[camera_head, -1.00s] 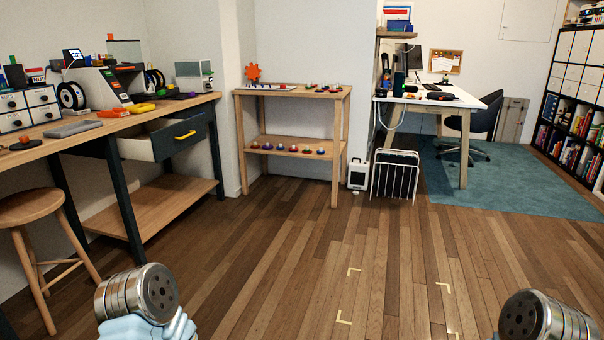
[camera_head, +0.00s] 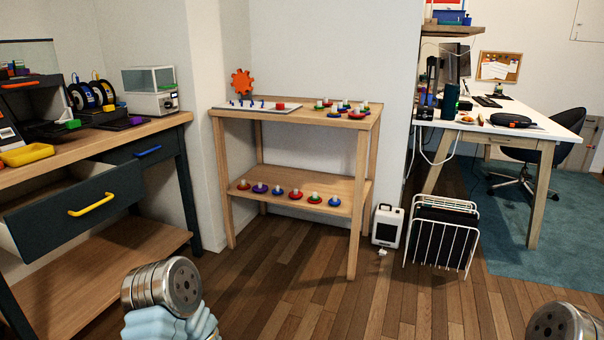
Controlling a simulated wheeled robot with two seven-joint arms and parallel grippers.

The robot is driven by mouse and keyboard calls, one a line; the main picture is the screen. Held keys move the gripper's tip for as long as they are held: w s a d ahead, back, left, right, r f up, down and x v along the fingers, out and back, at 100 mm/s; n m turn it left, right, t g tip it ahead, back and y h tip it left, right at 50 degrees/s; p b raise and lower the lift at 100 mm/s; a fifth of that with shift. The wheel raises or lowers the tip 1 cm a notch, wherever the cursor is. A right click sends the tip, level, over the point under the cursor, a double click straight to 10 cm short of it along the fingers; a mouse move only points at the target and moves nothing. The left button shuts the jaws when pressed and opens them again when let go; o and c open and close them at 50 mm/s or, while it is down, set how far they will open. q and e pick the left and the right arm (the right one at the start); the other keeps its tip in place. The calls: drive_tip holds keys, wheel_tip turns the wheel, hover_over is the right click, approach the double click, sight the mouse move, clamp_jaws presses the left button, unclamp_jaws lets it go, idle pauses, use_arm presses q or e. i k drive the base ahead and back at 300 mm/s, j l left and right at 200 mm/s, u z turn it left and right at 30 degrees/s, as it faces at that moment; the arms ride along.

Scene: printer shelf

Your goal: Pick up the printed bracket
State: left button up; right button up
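I cannot single out the printed bracket for sure. An orange gear-shaped piece (camera_head: 242,82) stands at the back of the wooden shelf. A red piece (camera_head: 280,106) sits on the grey board there. Both my arms show only as metal joints at the bottom edge, far from these pieces. Neither gripper is in view.
The workbench (camera_head: 150,128) is at left, with one drawer (camera_head: 75,205) pulled open. The wooden shelf (camera_head: 300,190) holds several coloured knob-like pieces. A white heater-like box (camera_head: 387,226) and a wire rack (camera_head: 440,236) stand right of it. The floor (camera_head: 300,290) ahead is clear.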

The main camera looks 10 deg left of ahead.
sight(67, 115)
drive_tip(key=i+l+u, duration=0.1)
drive_tip(key=i+u, duration=0.15)
drive_tip(key=i, duration=0.35)
drive_tip(key=i+l+u, duration=0.25)
drive_tip(key=i, duration=0.35)
